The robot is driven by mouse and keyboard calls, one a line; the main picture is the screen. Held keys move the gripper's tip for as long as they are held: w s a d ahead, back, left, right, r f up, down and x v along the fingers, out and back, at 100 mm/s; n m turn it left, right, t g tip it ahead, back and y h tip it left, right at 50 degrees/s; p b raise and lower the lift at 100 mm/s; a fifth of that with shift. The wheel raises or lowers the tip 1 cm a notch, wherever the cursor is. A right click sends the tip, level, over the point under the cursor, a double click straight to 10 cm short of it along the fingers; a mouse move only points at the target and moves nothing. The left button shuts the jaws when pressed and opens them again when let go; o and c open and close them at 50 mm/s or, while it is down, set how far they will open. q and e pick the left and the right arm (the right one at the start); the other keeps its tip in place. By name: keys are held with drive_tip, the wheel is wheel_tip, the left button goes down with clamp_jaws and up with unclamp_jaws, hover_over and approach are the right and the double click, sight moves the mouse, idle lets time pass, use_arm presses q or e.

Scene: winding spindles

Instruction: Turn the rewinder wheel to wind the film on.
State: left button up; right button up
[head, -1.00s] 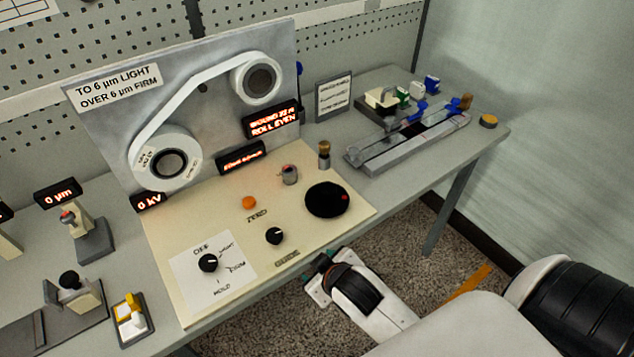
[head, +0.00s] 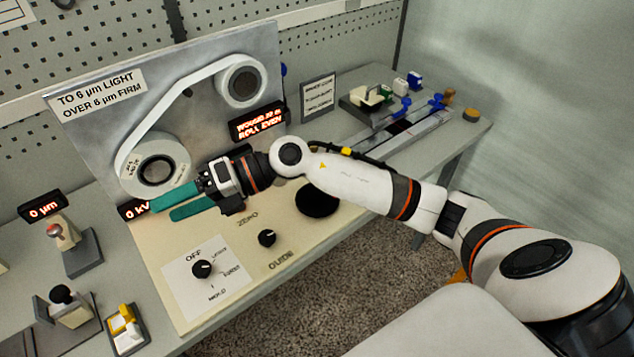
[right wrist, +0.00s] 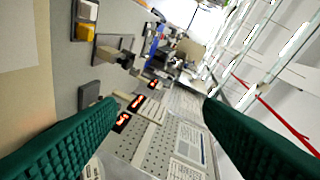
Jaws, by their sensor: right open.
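The black round wheel (head: 318,201) lies on the cream control panel (head: 225,318), partly hidden behind my right arm. White film runs between a lower left roll (head: 177,152) and an upper right roll (head: 243,82) on the upright grey plate. My right gripper (head: 162,210) is open, its teal fingers pointing left across the panel, left of the wheel and just below the lower roll. In the right wrist view, nothing is held between the spread fingers (right wrist: 160,108). My left gripper is not in view.
The panel carries a mode knob (head: 202,268) and a guide knob (head: 267,238). A lit display (head: 257,122) reads about wound film and an even roll. Small stands (head: 80,250) are at the left. A grey rail fixture (head: 425,118) is at the back right.

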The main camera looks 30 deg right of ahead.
drive_tip(key=w+d+f+n+g+h, duration=0.25)
drive_tip(key=d+f+h, duration=0.4)
drive_tip(key=d, duration=0.35)
wheel_tip(320, 180, up, 2)
drive_tip(key=m+h, duration=0.2)
drive_tip(key=h, duration=0.8)
hover_over(317, 194)
drive_tip(key=w+d, duration=0.1)
drive_tip(key=w, duration=0.1)
drive_tip(key=shift+g+y, duration=0.25)
wheel_tip(317, 194, down, 12)
drive_tip(key=shift+s+d+r+p, duration=0.15)
drive_tip(key=shift+r+p, duration=0.1)
drive_tip(key=shift+p, duration=1)
drive_tip(key=c, duration=1)
drive_tip(key=shift+o, duration=0.2)
drive_tip(key=shift+m, duration=0.35)
